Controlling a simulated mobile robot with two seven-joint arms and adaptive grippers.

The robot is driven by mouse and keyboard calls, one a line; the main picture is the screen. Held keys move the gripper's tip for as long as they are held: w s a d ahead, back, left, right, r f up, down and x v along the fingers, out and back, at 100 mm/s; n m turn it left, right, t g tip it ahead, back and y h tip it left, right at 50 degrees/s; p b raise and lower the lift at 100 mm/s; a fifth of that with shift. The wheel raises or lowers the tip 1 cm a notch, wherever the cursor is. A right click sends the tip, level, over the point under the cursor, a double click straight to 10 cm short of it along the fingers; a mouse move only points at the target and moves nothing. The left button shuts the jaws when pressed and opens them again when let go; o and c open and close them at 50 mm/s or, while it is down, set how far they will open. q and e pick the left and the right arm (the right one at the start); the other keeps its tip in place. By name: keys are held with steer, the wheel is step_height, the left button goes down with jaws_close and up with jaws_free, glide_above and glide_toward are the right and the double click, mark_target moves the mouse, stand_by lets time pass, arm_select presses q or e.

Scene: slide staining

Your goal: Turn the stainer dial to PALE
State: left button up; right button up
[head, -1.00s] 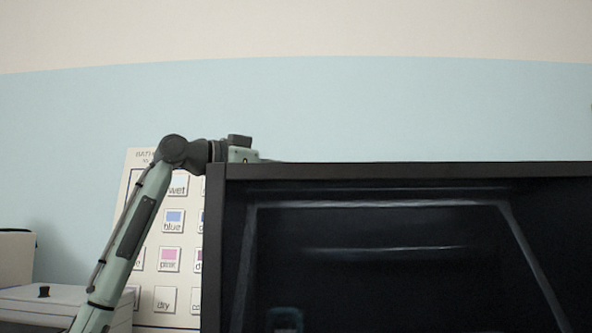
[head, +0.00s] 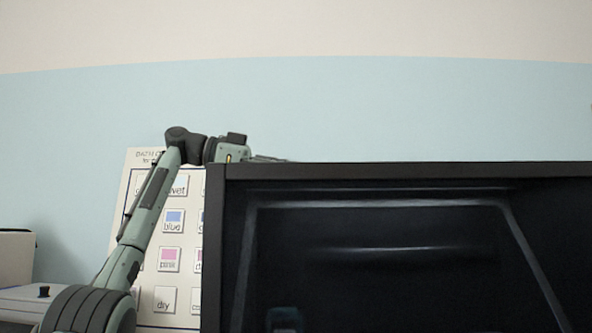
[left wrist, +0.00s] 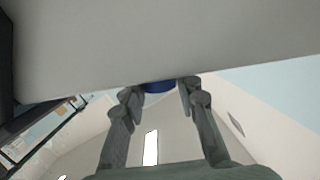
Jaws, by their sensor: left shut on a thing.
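In the left wrist view, a blue round dial (left wrist: 158,87) shows between the fingertips of my left gripper (left wrist: 159,91). It sits at the edge of a large pale grey surface (left wrist: 165,45), and only a part of it shows. My left gripper is shut on this dial, with one finger on each side. In the head view my left wrist (head: 230,150) reaches over behind the dark panel, which hides the fingers and the dial. The dial's marks and setting cannot be read. My right gripper is in neither view.
A large dark open-fronted box or panel (head: 400,171) fills the right of the head view. Behind my left arm is a white chart (head: 150,305) with labelled swatches such as blue, pink and dry. A pale box with a black knob (head: 43,291) stands at lower left.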

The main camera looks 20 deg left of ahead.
arm_select(q)
steer(key=shift+f+m+g, duration=0.1)
steer(key=shift+m+g, duration=0.6)
steer(key=shift+g, duration=0.5)
steer(key=o, duration=1.2)
steer(key=shift+c, duration=0.2)
steer(key=shift+t, duration=0.3)
